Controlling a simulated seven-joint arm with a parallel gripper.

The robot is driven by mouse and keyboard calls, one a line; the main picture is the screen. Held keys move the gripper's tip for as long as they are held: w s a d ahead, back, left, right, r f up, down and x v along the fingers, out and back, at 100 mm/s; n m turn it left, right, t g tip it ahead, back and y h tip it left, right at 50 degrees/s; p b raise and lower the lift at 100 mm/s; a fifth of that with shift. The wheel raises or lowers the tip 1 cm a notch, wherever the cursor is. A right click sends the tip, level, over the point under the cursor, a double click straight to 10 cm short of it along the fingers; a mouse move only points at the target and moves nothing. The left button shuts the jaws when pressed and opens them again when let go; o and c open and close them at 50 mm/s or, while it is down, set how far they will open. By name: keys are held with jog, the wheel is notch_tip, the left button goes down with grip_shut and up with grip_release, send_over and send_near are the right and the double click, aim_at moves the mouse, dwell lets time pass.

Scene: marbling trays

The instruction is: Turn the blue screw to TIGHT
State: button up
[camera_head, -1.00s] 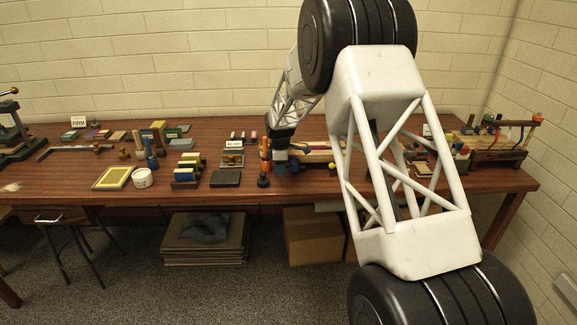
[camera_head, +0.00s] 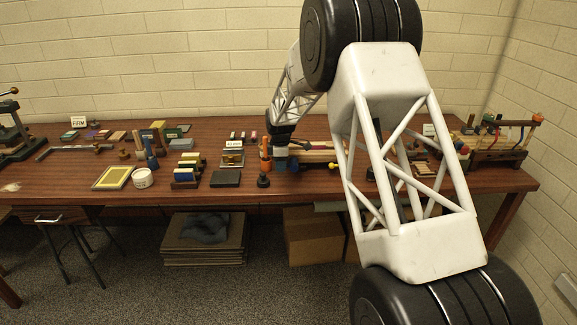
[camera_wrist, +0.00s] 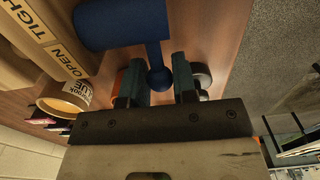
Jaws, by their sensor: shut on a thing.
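The blue screw (camera_wrist: 122,24) fills the top of the wrist view, a thick blue cylinder with a thin bar ending in a blue ball. My gripper (camera_wrist: 157,76) has its two dark teal fingers on either side of the bar, by the ball, and is shut on it. The wooden piece beside the screw carries a TIGHT label (camera_wrist: 28,18) and an OPEN label (camera_wrist: 66,62), both left of the screw.
An orange cylinder (camera_head: 266,152) and a small black knobbed piece (camera_head: 263,180) stand close left of my gripper. A dark slab (camera_head: 226,178) lies further left. A rack with colored handles (camera_head: 500,145) stands at the right.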

jog(key=shift+d+r, duration=0.15)
jog(key=shift+r, duration=0.2)
jog(key=shift+d+r, duration=0.1)
jog(key=shift+r, duration=0.1)
jog(key=o, duration=0.6)
jog(key=shift+f, duration=0.3)
dwell(0.3)
